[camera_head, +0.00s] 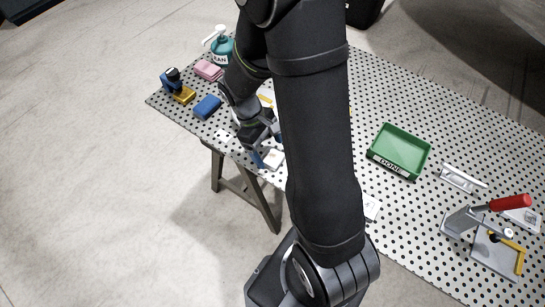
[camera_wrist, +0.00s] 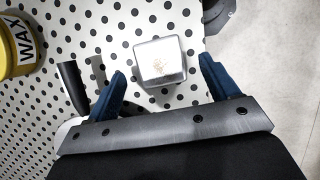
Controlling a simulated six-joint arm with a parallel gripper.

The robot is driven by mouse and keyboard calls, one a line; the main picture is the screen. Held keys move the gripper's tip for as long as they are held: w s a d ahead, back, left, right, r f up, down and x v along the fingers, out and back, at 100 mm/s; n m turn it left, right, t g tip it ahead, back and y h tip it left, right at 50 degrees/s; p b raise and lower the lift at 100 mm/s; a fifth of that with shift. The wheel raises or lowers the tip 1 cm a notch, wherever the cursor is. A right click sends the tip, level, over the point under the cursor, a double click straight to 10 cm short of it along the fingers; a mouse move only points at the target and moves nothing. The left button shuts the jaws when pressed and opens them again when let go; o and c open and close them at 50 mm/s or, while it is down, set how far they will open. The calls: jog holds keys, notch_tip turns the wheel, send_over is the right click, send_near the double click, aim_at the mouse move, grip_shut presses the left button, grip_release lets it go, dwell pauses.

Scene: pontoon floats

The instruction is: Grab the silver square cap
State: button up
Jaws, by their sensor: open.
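The silver square cap (camera_wrist: 160,60) lies on the perforated table, with a pale speckled patch on its top. In the wrist view my gripper (camera_wrist: 162,72) is open, with one blue finger to the left of the cap and one to the right, and gaps show on both sides. In the head view my gripper (camera_head: 264,149) is low near the table's front edge, beside the cap (camera_head: 273,159), which is partly hidden by the gripper. I cannot tell the exact height of the fingers above the table.
A yellow WAX can (camera_wrist: 18,45) and a black handle (camera_wrist: 72,88) are left of the cap. A blue block (camera_head: 207,106), pink block (camera_head: 208,70), teal pump bottle (camera_head: 221,48) and green DONE tray (camera_head: 400,150) stand farther off. A red-handled clamp (camera_head: 490,215) is at right.

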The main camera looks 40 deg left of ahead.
aim_at(272, 157)
jog(key=shift+x, duration=1.25)
jog(key=c, duration=1.2)
jog(key=shift+r, duration=0.1)
